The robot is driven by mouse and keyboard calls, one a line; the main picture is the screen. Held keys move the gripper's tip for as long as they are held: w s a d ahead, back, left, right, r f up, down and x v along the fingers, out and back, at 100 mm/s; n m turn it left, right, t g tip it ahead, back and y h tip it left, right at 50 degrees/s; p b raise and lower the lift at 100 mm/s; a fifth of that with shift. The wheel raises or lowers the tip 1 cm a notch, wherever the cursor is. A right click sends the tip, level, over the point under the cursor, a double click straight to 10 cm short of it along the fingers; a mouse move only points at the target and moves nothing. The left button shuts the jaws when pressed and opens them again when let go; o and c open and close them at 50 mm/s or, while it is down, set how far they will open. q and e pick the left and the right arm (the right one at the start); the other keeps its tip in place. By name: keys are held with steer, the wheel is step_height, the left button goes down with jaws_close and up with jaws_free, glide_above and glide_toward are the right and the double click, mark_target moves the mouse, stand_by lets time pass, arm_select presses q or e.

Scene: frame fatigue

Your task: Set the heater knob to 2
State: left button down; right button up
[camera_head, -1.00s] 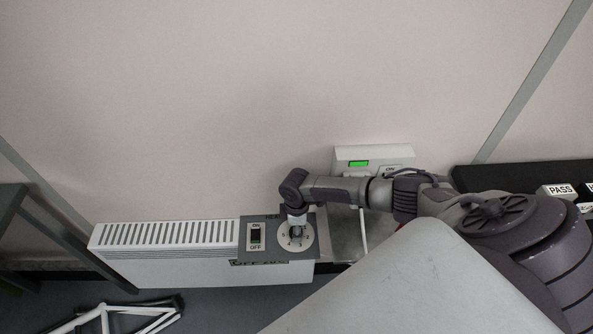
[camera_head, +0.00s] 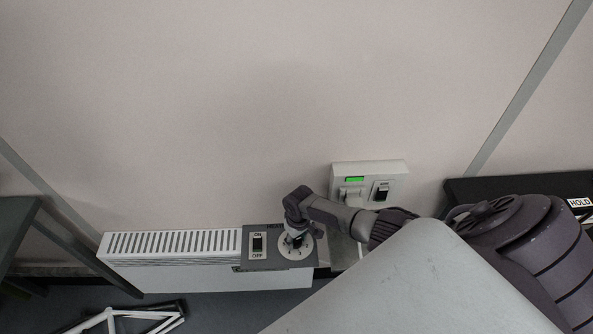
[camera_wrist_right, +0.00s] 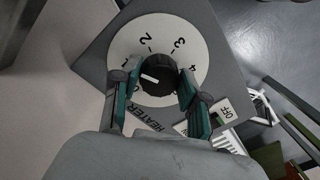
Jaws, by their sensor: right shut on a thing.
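The heater knob (camera_wrist_right: 158,80) is black with a white pointer line, on a round white dial (camera_wrist_right: 128,40) with numerals. In the right wrist view the pointer line points to the left of the picture, not at the 2 above the knob. My right gripper (camera_wrist_right: 158,84) is shut on the knob, one finger on each side. My left gripper is not in view.
An ON/OFF switch (camera_head: 257,244) sits left of the dial. A wall box (camera_head: 340,170) with a green display and switches is behind my right arm. A white frame (camera_head: 110,318) lies on the floor. A dark table (camera_head: 22,222) stands at left.

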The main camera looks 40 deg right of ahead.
mark_target(298, 240)
steer(key=m+p, duration=0.1)
steer(key=m, duration=0.2)
steer(key=shift+r+m, duration=0.1)
steer(key=shift+m, duration=0.2)
steer(key=m+p, duration=0.2)
steer(key=m, duration=0.2)
steer(key=shift+m, duration=0.3)
steer(key=o, duration=1.1)
steer(key=shift+o, duration=0.2)
steer(key=shift+a, duration=0.1)
step_height(298, 240, up, 12)
steer(key=shift+s+d, duration=0.2)
steer(key=shift+d, duration=0.1)
